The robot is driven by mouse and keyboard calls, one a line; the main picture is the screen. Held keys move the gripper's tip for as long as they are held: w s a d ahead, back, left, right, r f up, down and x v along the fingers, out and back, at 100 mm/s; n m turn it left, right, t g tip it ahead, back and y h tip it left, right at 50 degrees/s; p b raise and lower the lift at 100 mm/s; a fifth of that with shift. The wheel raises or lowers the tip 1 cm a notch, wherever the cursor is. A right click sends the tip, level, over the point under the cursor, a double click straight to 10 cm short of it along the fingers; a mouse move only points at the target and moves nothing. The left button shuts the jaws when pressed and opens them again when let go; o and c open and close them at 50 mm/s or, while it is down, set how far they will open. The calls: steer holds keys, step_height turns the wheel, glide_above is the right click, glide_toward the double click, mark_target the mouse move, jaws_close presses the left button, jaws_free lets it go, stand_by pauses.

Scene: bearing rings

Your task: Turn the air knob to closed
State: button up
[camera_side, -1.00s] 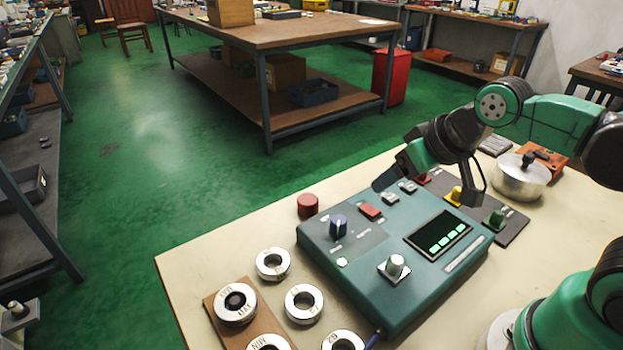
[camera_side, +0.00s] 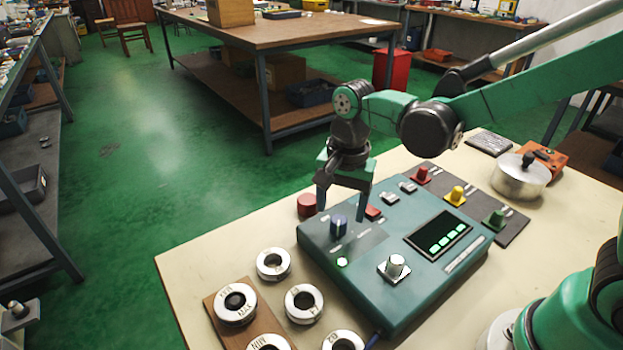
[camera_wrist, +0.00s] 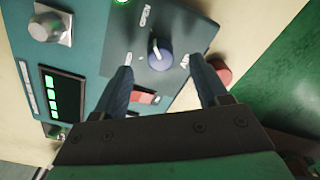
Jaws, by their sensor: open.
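My gripper (camera_side: 340,212) is open and points down just above this knob. A green light (camera_side: 342,262) glows on the box near the knob.
Red (camera_side: 422,176), yellow (camera_side: 455,196) and green (camera_side: 494,219) knobs are at the right, with a lidded pot (camera_side: 521,178) beyond. Metal rings (camera_side: 273,264) lie at front left.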

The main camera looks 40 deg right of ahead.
mark_target(339, 225)
steer(key=shift+f, duration=1.4)
jaws_close()
